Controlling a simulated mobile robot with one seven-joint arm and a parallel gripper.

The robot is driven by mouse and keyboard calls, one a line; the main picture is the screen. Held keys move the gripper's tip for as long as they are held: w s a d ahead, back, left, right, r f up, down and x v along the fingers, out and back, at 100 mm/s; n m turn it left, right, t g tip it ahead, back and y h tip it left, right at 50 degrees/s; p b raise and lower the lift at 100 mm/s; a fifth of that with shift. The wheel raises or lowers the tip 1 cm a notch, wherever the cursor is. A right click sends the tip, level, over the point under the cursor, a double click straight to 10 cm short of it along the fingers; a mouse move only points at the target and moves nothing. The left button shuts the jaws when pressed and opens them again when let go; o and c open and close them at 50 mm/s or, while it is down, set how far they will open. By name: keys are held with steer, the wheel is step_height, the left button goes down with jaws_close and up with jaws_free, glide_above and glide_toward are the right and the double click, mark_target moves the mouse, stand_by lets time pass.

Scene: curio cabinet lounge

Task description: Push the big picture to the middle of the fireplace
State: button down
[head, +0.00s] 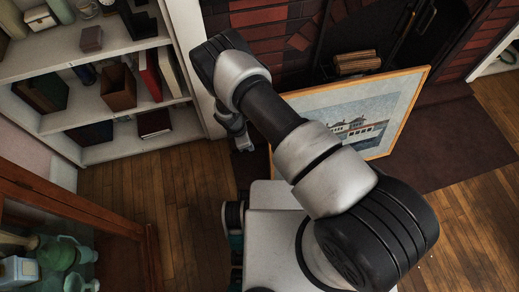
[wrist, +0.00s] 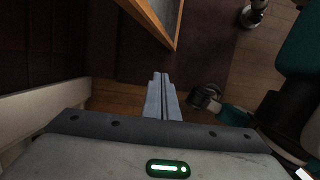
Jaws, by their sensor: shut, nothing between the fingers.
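The big picture (head: 380,108), a pale scene with a white building in a light wood frame, leans in front of the brick fireplace (head: 272,38). My arm hides part of its left side in the head view. My gripper (head: 243,143) is low, just left of the picture's left edge. In the wrist view the gripper's fingers (wrist: 161,82) are shut together and empty. A corner of the picture's frame (wrist: 165,32) shows just beyond the fingertips; a small gap seems to lie between them.
A white shelf (head: 115,52) with books and boxes stands at the left. A wooden cabinet (head: 70,208) with green pottery is at the lower left. Stacked logs (head: 357,63) sit behind the picture. The dark hearth (head: 450,140) is clear to the right.

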steer(key=w+d+f+b, duration=0.1)
steer(key=d+f+b, duration=0.2)
steer(key=d+f, duration=0.3)
steer(key=shift+w+f, duration=0.35)
steer(key=shift+f, duration=1.25)
steer(key=shift+d, duration=0.15)
